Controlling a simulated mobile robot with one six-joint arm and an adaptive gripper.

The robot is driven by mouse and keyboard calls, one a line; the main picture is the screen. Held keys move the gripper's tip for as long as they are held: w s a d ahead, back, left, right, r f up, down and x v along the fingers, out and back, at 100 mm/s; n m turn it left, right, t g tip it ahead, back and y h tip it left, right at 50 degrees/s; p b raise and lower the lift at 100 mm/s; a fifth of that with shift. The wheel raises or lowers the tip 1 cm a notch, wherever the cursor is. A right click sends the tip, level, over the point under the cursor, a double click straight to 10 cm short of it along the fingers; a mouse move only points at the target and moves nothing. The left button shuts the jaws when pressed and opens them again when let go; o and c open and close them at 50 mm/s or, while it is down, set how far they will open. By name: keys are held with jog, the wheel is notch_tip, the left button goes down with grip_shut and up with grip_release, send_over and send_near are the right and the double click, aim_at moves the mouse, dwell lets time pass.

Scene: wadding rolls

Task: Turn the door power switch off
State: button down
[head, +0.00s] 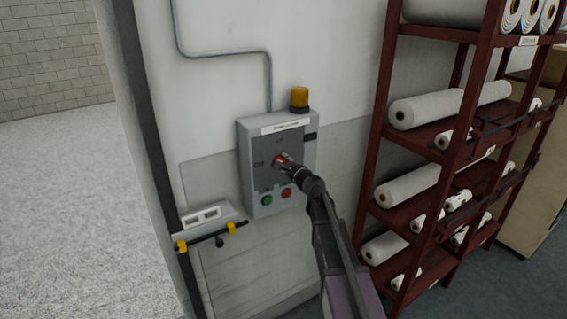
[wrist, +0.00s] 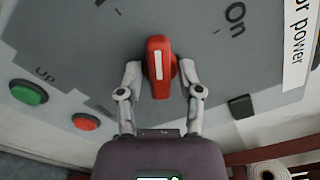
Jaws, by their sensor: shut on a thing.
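The door power switch is a red rotary handle (wrist: 160,45) with a white stripe on a grey wall box (head: 254,190). My gripper (wrist: 160,68) has one finger on each side of the handle and is shut on it. In the wrist view, the handle's far end points between the "on" mark (wrist: 236,18) and a cut-off dark mark (wrist: 114,8) at the upper left. In the head view (head: 282,159) my gripper partly hides the handle; the "Off" mark (head: 259,163) is left of it.
A green button (head: 267,198) and a red button (head: 286,193) sit low on the box, near my gripper. An amber lamp (head: 299,98) is on top. A rack (head: 374,150) of white rolls stands to the right. A yellow-and-black bar (head: 210,237) is at lower left.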

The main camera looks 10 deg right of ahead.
jog(key=n, duration=0.6)
dwell(0.5)
jog(key=c, duration=0.6)
grip_release()
jog(key=shift+o, duration=0.2)
jog(key=shift+s, duration=0.1)
jog(key=v, duration=1.1)
jog(key=shift+s+d, duration=0.2)
jog(key=shift+s, duration=0.15)
jog(key=shift+f, duration=0.1)
